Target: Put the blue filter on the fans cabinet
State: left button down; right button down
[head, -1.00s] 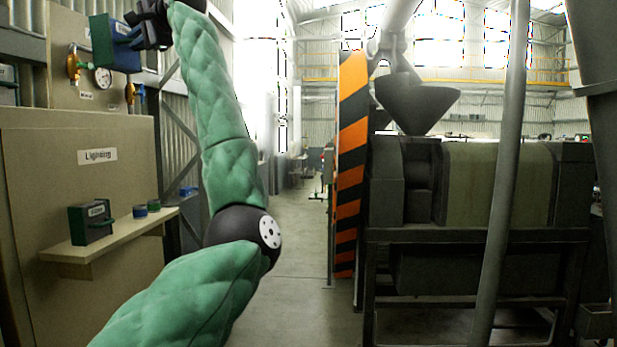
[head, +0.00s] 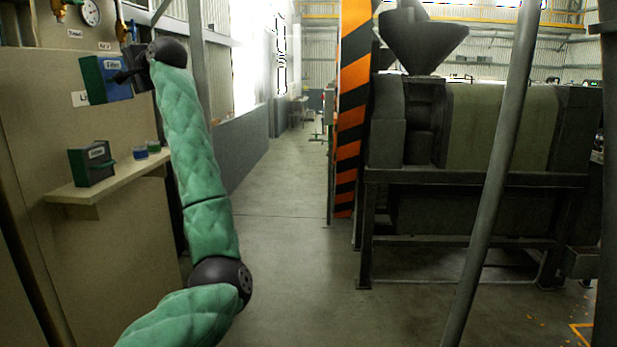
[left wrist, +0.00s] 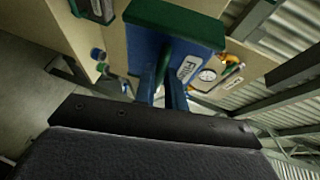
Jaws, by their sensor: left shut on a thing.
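The blue filter (head: 93,82) is a box with a dark green face, blue sides and a "Filter" label. It is at the upper left of the head view, in the air in front of a beige cabinet and above its shelf. My left gripper (head: 130,76) is shut on it from the right side. In the left wrist view the filter (left wrist: 188,68) fills the top middle, with its green plate (left wrist: 175,22) farthest from the gripper. The cabinet (head: 60,120) has a label mostly hidden behind the filter. No label reading "Fans" is legible. My right gripper is not in view.
A shelf (head: 75,195) on the cabinet holds a dark green-and-black box (head: 92,163) and small blue-green round items (head: 146,151). A gauge (head: 90,12) is above. The aisle floor (head: 285,220) is clear. A striped post (head: 352,110) and a large machine (head: 500,125) stand right.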

pick_arm(q)
jog(key=s+d+f+m+t+h, duration=0.1)
jog(key=s+d+f+m+t, duration=0.15)
jog(key=f, duration=1.05)
jog(key=s+d+f+m+t+h, duration=0.1)
jog(key=d+f+h, duration=0.15)
jog(key=f, duration=1.05)
jog(key=s+d+f+m+t+h, duration=0.1)
jog(key=s+d+f, duration=0.15)
jog(key=f, duration=1.05)
jog(key=s+d+f+m+t+h, duration=0.1)
jog(key=s+d+f+m+h, duration=0.2)
jog(key=s+d+f, duration=0.6)
jog(key=s+d+f+m+t+h, duration=0.2)
jog(key=s+d+f+m+h, duration=0.2)
jog(key=s+d+f, duration=0.6)
jog(key=s+f+h, duration=0.2)
jog(key=s+f, duration=0.4)
jog(key=f, duration=0.2)
jog(key=shift+s+d+f, duration=0.15)
jog(key=shift+f+m, duration=0.1)
jog(key=shift+m, duration=0.15)
